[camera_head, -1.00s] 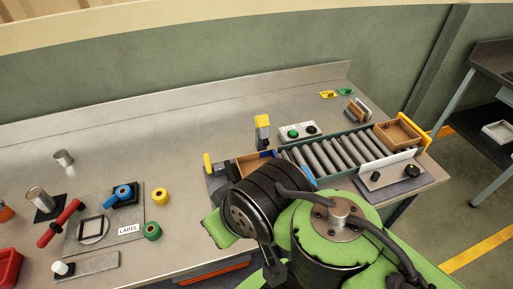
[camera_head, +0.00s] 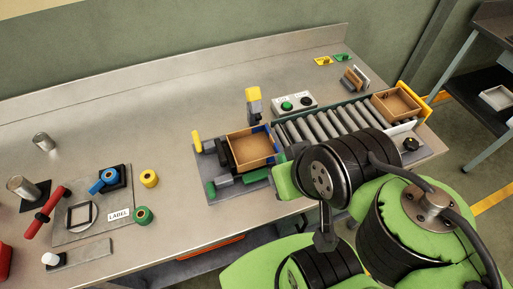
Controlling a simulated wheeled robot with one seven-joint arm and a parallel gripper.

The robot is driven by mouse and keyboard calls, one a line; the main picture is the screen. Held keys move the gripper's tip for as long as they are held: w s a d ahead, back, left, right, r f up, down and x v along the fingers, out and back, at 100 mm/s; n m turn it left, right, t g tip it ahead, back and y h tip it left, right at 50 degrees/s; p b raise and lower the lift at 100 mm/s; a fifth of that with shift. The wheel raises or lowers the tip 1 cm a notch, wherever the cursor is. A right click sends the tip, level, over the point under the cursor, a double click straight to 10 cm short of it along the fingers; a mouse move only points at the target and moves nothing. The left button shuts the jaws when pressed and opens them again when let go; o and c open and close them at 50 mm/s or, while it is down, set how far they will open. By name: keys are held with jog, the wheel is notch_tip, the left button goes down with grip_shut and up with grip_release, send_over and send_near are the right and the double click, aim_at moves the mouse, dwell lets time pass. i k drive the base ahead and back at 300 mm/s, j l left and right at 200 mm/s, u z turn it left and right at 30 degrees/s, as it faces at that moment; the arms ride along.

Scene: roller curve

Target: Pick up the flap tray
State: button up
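An open brown tray (camera_head: 249,147) sits on the dark grey plate (camera_head: 210,175) at the left end of the roller conveyor, with a blue edge on its right side. A second brown tray (camera_head: 397,103) rests at the conveyor's right end, beside a yellow end piece. I cannot tell by label which one is the flap tray. My green and black arm stands in front of the conveyor and hides its near side. My gripper is hidden behind the arm, so its fingers do not show.
The roller conveyor (camera_head: 312,124) runs between the trays. The back middle of the bench is clear.

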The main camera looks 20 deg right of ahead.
aim_at(252, 147)
jog(key=l+u, duration=0.25)
jog(key=u, duration=0.2)
jog(key=l+u, duration=0.25)
jog(key=u, duration=0.15)
jog(key=k+l+u, duration=0.1)
jog(key=u, duration=0.35)
jog(key=k+l+u, duration=0.1)
jog(key=l+u, duration=0.2)
jog(key=u, duration=0.15)
